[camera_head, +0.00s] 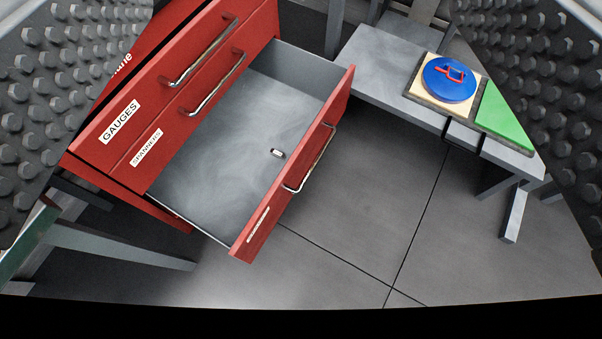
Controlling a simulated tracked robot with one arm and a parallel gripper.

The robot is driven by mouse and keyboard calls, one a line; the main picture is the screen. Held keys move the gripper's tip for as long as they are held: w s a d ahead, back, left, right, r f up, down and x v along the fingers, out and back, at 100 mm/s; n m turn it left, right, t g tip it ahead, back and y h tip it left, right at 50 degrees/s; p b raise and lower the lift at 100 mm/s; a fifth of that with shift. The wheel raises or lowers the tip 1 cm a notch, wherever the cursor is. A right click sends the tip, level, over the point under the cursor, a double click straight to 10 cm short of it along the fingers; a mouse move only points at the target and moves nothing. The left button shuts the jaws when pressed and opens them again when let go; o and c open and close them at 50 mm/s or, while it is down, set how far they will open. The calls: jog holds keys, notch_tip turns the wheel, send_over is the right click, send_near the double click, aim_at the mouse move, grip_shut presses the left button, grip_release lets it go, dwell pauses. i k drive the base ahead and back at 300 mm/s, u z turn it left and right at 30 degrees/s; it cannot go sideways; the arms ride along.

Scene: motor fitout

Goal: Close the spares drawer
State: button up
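A red drawer is pulled far out of the red cabinet (147,105); its front (292,175) has a metal bar handle (312,165) and a small label (258,225) too slanted to read. It is the only open drawer, below those labelled GAUGES and SPANNERS, so I take it as the spares drawer. Its grey floor (215,150) holds one small metallic item (278,153). My gripper (305,95) is open, its two studded fingers wide apart at the left and right picture edges. Nothing shows between them close up, and I see no contact with the drawer.
The GAUGES drawer (165,85) and SPANNERS drawer (190,125) are shut, with bar handles. At right, a grey bench (375,70) carries a board with a blue disc (450,80), a red piece on it, and a green panel (505,120). Tiled floor (360,220) lies clear before the drawer.

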aim_at(224, 181)
jog(key=z, duration=2.55)
jog(key=k, duration=0.65)
jog(key=u, duration=1.55)
jog(key=i, duration=1)
jog(key=u, duration=0.05)
